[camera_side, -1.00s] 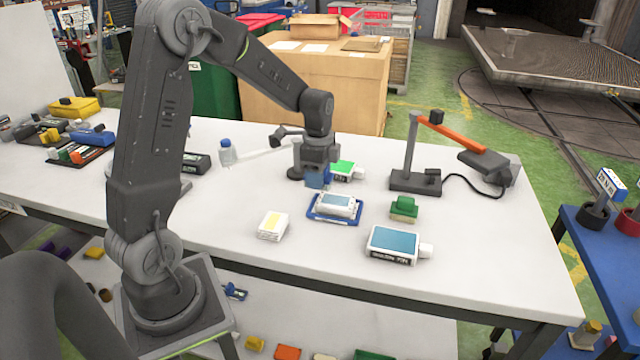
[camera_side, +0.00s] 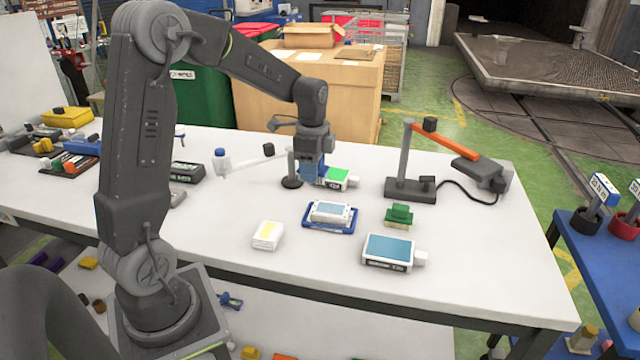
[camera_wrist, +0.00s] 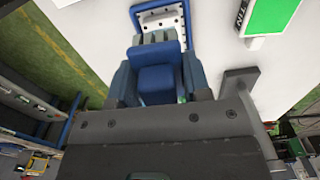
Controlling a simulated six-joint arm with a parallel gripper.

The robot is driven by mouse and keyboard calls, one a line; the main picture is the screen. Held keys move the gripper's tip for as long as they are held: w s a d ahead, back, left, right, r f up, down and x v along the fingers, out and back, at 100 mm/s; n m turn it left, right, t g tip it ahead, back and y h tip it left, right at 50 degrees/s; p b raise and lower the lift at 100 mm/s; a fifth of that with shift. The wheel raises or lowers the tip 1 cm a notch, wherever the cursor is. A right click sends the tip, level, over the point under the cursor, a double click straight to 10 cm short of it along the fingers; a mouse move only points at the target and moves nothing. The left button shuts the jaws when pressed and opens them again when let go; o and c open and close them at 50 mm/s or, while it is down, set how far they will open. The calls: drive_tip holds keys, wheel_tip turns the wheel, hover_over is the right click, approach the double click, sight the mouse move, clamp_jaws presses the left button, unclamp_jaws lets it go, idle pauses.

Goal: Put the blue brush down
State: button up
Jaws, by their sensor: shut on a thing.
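The blue brush (camera_side: 311,172) hangs under my gripper (camera_side: 313,158) in the side view. It is left of a white device with a green face (camera_side: 338,176) and overlaps its edge in the picture. Whether the brush touches the table, I cannot tell. In the wrist view, the blue brush (camera_wrist: 158,80) sits between the two fingers of my gripper (camera_wrist: 158,88), which is shut on it. Its underside is hidden.
A blue tray (camera_side: 347,226) holding a white device stands nearer the camera. A green brush (camera_side: 399,215), a blue-faced device (camera_side: 390,250) and a white pad stack (camera_side: 268,235) lie around it. The table's front right is clear.

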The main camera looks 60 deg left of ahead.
drive_tip(key=shift+s, duration=0.1)
drive_tip(key=s+d, duration=0.2)
drive_tip(key=s, duration=1)
hover_over(317, 254)
drive_tip(key=shift+n, duration=0.3)
drive_tip(key=f, duration=0.6)
drive_tip(key=shift+s+a+f, duration=0.3)
drive_tip(key=shift+f, duration=0.1)
drive_tip(key=shift+w+d+f, duration=0.25)
drive_tip(key=shift+d+f, duration=0.1)
drive_tip(key=shift+d, duration=0.05)
drive_tip(key=shift+f, duration=1.9)
drive_tip(key=shift+f, duration=0.1)
drive_tip(key=o, duration=0.9)
